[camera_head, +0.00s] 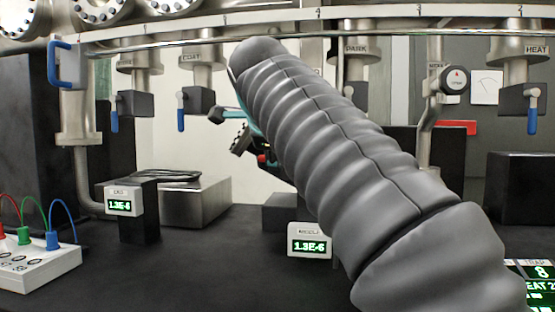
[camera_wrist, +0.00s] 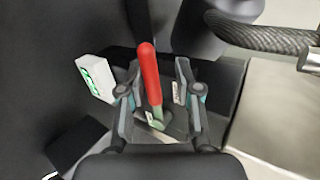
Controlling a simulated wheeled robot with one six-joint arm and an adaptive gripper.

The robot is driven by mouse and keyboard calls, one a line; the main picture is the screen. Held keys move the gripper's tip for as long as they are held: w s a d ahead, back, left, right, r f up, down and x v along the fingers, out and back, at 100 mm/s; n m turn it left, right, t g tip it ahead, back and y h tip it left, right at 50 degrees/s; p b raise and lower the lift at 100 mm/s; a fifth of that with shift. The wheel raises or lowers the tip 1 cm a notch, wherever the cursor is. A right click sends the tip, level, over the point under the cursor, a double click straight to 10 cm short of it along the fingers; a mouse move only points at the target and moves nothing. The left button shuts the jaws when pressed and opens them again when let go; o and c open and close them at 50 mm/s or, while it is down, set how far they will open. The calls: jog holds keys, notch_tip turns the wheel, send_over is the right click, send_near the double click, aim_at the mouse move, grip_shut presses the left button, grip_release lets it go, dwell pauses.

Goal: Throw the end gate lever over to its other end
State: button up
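A lever with a red grip (camera_wrist: 149,75) and a paler, greenish lower part shows in the wrist view. It appears between the two fingers of my gripper (camera_wrist: 155,85), with a visible gap on each side. The fingers are spread and I see no contact. Whether the lever is at finger depth or beyond is unclear. In the head view my grey arm covers most of my gripper (camera_head: 243,138), and the lever cannot be made out clearly there. Labels that would confirm it as the end gate lever are not readable.
Blue-handled valves (camera_head: 181,110) hang from the pipe rail at the back. Gauge boxes with green displays (camera_head: 310,242) stand on the dark bench. A metal box (camera_head: 195,200) stands left of centre. A braided hose (camera_wrist: 262,36) passes at the wrist view's upper right. A red handle (camera_head: 458,127) sits at right.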

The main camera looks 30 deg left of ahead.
jog(key=shift+o, duration=0.2)
jog(key=v, duration=1.2)
dwell(0.4)
